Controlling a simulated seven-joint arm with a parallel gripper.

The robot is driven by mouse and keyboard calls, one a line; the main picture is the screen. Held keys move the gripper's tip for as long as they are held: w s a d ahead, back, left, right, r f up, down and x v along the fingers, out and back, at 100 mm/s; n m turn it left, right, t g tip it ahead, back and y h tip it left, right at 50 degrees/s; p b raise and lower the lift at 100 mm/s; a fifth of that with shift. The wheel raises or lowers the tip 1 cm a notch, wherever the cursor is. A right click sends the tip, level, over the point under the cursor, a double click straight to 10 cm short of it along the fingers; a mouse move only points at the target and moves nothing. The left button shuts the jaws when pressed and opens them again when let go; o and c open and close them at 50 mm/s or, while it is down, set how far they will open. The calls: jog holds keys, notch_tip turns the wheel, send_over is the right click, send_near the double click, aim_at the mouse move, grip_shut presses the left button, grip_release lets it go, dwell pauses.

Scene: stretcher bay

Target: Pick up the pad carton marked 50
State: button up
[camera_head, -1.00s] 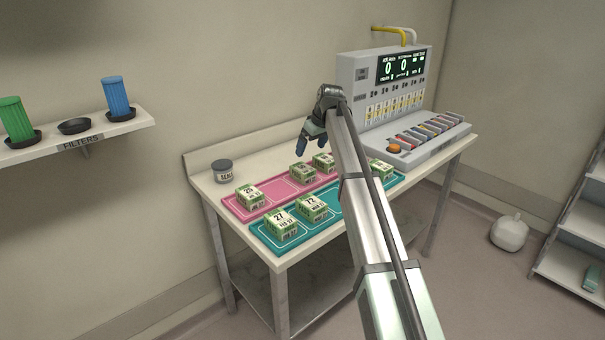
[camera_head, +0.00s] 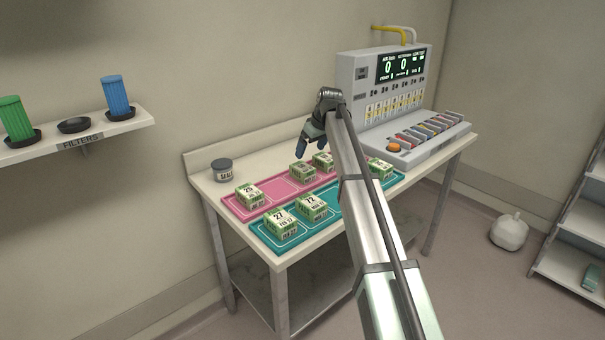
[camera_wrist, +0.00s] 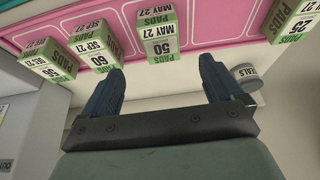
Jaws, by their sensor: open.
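The pad carton marked 50 (camera_wrist: 160,35) is a green and white box, in the wrist view just beyond and between my fingertips. By its place in the row, it is the carton (camera_head: 302,173) on the pink mat, right of the one marked 25, in the head view; its number is too small to read there. My gripper (camera_wrist: 160,72) is open and empty, its two dark blue fingers apart. In the head view my gripper (camera_head: 304,152) hangs above that carton, and it does not appear to touch it.
Cartons marked 60 (camera_wrist: 98,52), 56 (camera_wrist: 48,62) and 25 (camera_wrist: 292,22) also stand on the pink mat (camera_head: 276,189). Cartons 27 (camera_head: 281,224) and 72 (camera_head: 311,207) stand on the teal mat (camera_head: 331,222). A lidded jar (camera_head: 222,170) and a grey console (camera_head: 385,85) flank them.

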aim_at(303, 167)
jog(key=x, duration=1.1)
jog(key=shift+a+f, duration=0.1)
jog(key=shift+f, duration=0.25)
jog(key=shift+c, duration=0.2)
jog(key=c, duration=1.2)
jog(key=shift+c, duration=0.2)
jog(key=shift+r, duration=0.2)
